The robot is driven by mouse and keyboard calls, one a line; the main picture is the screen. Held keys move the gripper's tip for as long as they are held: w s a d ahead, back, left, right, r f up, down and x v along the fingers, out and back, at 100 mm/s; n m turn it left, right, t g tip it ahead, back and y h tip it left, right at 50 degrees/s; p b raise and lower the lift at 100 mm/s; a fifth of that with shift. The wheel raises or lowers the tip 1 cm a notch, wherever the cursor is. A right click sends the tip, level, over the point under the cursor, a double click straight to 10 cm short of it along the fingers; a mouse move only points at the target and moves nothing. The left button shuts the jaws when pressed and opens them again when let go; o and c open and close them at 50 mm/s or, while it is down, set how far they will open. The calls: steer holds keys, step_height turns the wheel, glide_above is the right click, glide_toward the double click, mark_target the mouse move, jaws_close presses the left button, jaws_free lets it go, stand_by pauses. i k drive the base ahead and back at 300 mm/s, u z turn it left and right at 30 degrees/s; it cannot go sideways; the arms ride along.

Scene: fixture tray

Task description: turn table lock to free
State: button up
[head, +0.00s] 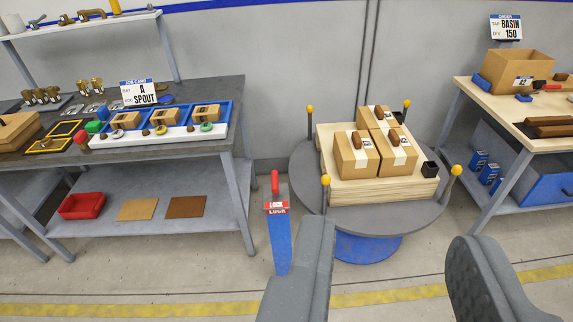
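The table lock is a blue floor post (280,245) with an upright red handle (275,183) on top. A red and white plate below the handle reads LOCK (276,208). It stands just left of the round grey turntable (395,220), which sits on a blue drum base.
The turntable carries a wooden pallet (390,190) with cartons, among several yellow-tipped posts. A left workbench (200,148) holds a blue tray, and a right bench (490,98) holds an open carton. The floor in front is clear, with a yellow line (130,311).

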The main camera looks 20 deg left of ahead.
mark_target(275, 180)
steer(key=u, duration=0.2)
steer(key=i, duration=1.4)
steer(key=u, duration=0.3)
